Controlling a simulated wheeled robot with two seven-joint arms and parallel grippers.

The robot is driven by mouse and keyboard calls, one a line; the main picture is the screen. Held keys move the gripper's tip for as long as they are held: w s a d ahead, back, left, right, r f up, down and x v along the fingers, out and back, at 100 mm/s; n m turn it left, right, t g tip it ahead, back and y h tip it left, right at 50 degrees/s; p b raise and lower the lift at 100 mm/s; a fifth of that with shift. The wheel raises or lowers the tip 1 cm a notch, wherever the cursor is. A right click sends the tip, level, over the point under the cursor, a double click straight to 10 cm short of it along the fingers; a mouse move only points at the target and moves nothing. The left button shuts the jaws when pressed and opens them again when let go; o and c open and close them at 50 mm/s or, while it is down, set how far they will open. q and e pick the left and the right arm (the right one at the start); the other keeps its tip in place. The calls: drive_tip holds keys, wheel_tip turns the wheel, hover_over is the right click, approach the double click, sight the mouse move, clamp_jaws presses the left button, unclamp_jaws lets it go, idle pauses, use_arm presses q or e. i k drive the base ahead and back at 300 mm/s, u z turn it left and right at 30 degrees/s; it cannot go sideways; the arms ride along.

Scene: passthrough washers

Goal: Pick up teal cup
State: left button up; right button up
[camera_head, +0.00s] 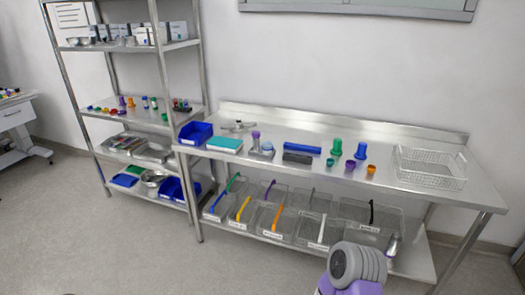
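A small teal cup (330,162) stands on the steel table (305,181), a little right of the table's middle. A purple cup (350,167) and an orange cup (371,170) stand to its right in a loose row. A taller green piece (337,147) and a blue piece (361,151) stand just behind the cups. Neither of my grippers shows in the head view. A grey and purple part of my own arm shows at the bottom, in front of the table, well apart from the cups.
A wire basket (431,180) sits at the table's right end. A dark block (297,158), blue bar (302,148), teal box (224,144) and blue bin (195,133) lie left of the cups. Clear bins (311,228) fill the lower shelf. Open floor lies in front.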

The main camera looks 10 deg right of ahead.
sight(330, 163)
drive_tip(key=u, duration=0.4)
drive_tip(key=i, duration=1.3)
drive_tip(key=z, duration=0.8)
drive_tip(key=i, duration=0.95)
drive_tip(key=z, duration=0.85)
